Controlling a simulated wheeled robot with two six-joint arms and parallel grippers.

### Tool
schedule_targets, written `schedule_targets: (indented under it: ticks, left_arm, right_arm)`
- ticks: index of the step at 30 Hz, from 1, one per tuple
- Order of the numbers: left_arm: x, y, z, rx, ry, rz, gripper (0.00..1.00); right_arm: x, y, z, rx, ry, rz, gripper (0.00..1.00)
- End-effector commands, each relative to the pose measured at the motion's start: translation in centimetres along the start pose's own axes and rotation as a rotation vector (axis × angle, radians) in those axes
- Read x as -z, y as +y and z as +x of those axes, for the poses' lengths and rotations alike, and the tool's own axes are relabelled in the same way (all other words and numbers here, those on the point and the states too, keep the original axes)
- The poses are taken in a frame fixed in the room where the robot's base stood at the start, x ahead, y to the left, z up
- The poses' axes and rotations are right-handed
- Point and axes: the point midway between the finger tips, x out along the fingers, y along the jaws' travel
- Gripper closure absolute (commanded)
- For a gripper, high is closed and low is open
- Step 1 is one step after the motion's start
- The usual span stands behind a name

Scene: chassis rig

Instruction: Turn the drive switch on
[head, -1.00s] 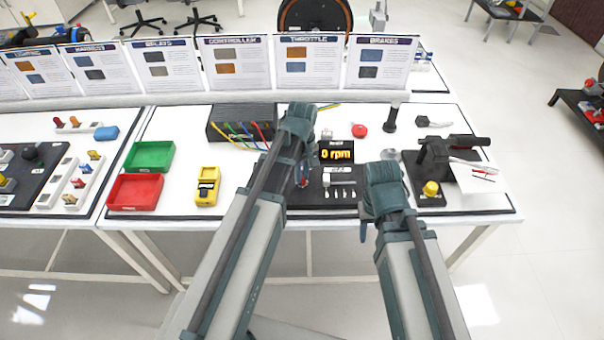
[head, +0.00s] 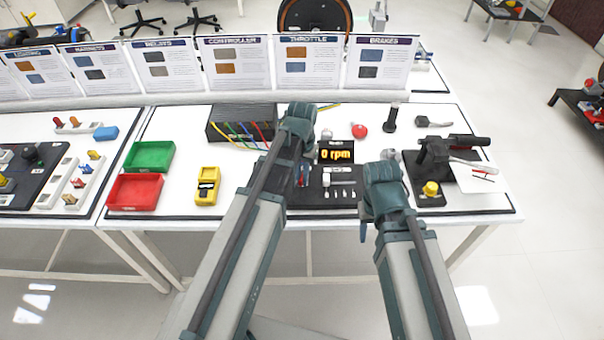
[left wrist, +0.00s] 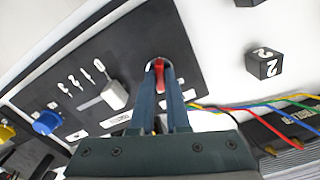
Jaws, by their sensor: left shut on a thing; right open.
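A red switch lever (left wrist: 160,74) stands on the black control panel (left wrist: 190,72) in the left wrist view. My left gripper (left wrist: 160,68) is shut on this lever, with one finger on each side of it. In the head view my left gripper (head: 303,177) is over the left part of the panel, and my arm hides much of that area. The display (head: 336,155) on the panel reads 0 rpm. My right gripper (head: 364,231) is open and empty near the table's front edge, partly hidden by its own wrist.
A white slider knob (left wrist: 115,95) sits beside the lever, with numbered marks. A black box with coloured wires (head: 240,124) stands behind my left arm. A brake lever stand with a yellow knob (head: 431,188) is right of my right gripper. A yellow meter (head: 207,187) lies left.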

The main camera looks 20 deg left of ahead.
Motion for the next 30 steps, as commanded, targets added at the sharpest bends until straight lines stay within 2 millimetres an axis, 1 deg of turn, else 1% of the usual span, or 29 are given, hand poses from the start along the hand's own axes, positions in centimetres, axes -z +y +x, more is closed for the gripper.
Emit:
schedule_targets:
  ticks: [4, 10, 26, 27, 29, 30]
  left_arm:
    - [0.0, 0.01, 0.01, 0.0, 0.0, 0.071, 1.0]
    - [0.0, 0.01, 0.01, 0.0, 0.0, 0.128, 1.0]
    - [-0.01, 0.01, 0.01, 0.0, 0.0, 0.152, 1.0]
    - [-0.01, 0.01, 0.01, 0.0, 0.0, 0.152, 0.85]
    - [-0.01, 0.01, 0.01, 0.0, 0.0, 0.151, 0.74]
    - [-0.01, 0.01, 0.01, 0.0, 0.0, 0.151, 0.67]
  right_arm:
    - [0.0, 0.0, 0.01, 0.0, 0.0, 0.0, 0.5]
    - [0.0, 0.0, 0.01, 0.0, 0.0, 0.0, 0.5]
    - [0.0, 0.0, 0.01, 0.0, 0.0, 0.0, 0.5]
    - [0.0, 0.0, 0.01, 0.0, 0.0, 0.0, 0.5]
    - [0.0, 0.0, 0.01, 0.0, 0.0, 0.0, 0.5]
    - [0.0, 0.0, 0.01, 0.0, 0.0, 0.0, 0.5]
